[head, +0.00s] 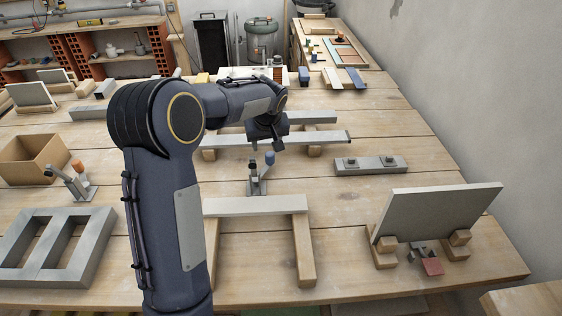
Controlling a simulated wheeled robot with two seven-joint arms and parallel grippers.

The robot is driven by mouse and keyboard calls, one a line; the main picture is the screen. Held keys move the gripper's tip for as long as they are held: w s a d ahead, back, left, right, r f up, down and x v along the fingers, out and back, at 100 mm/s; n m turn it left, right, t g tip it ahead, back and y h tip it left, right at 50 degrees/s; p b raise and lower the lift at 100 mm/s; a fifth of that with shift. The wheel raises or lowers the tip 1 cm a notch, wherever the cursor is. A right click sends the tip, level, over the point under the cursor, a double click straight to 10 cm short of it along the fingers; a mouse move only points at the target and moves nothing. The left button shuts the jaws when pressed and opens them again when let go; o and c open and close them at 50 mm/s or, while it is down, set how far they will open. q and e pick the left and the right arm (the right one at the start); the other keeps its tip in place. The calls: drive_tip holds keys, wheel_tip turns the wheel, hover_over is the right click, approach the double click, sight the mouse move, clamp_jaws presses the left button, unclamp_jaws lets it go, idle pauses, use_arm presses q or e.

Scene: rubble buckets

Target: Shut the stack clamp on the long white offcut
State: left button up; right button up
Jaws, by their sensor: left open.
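The long white offcut (255,206) lies crosswise on wooden bearers (304,250) in the middle of the bench. My left arm hides the offcut's left end. My right gripper is not in view.
Grey bars (318,137) lie behind the gripper. A tilted grey slab (440,213) stands at the right. Bare bench lies right of the offcut.

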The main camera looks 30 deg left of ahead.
sight(270, 154)
use_arm(q)
drive_tip(key=x, duration=0.3)
drive_tip(key=w+x, duration=0.1)
drive_tip(key=x, duration=0.6)
drive_tip(key=shift+w+d+r+p, duration=0.2)
drive_tip(key=shift+w+d+p, duration=0.1)
drive_tip(key=shift+c, duration=0.2)
clamp_jaws()
